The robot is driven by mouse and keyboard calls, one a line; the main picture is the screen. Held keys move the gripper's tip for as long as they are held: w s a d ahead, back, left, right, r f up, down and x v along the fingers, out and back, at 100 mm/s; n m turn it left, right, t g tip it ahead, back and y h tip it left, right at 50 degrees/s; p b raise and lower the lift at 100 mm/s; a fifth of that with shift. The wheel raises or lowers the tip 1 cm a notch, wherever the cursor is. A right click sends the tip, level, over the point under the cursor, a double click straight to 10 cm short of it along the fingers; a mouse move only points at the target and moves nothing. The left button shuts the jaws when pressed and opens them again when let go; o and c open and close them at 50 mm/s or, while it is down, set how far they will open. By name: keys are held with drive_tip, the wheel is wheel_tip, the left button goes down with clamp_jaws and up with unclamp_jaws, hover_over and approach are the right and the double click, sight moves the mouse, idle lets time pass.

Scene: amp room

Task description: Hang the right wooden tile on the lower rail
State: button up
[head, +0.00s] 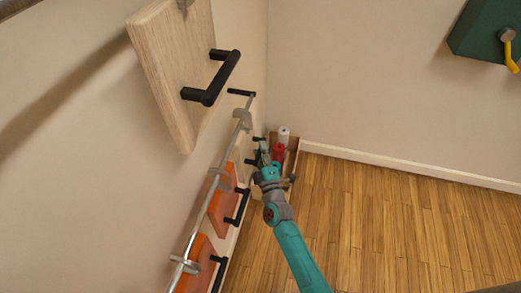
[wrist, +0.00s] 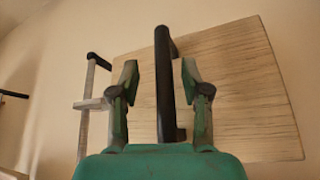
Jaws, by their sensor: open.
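A pale wooden tile (wrist: 235,85) with a black bar handle (wrist: 163,85) fills much of the wrist view and looks tilted there. My gripper (wrist: 160,75) is open, with one finger on each side of the handle; I cannot tell whether either touches it. In the head view my gripper (head: 263,158) is far down the wall, and the tile there is mostly hidden. A metal rail (head: 205,195) with clips runs along the wall, bearing orange tiles (head: 222,198) with black handles. Another wooden tile (head: 165,70) with a black handle (head: 213,80) hangs high at upper left.
A wooden tray (head: 293,160) with a red can (head: 278,152) and a white can (head: 283,135) stands beyond my gripper. A green box (head: 485,30) with a yellow lever is on the far wall. The wooden floor (head: 400,220) to the right is clear.

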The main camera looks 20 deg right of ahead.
drive_tip(key=v, duration=1.1)
drive_tip(key=shift+s, duration=0.25)
drive_tip(key=s+m+g+y, duration=0.2)
drive_tip(key=s+m, duration=0.4)
drive_tip(key=s, duration=1.6)
drive_tip(key=s+r+m+g, duration=0.1)
drive_tip(key=s+r+m, duration=0.2)
drive_tip(key=s+r, duration=0.2)
drive_tip(key=s+a+r+m+g, duration=0.1)
drive_tip(key=s+r+m, duration=0.2)
drive_tip(key=s+r, duration=0.3)
drive_tip(key=s, duration=0.5)
drive_tip(key=shift+m+g+y, duration=0.4)
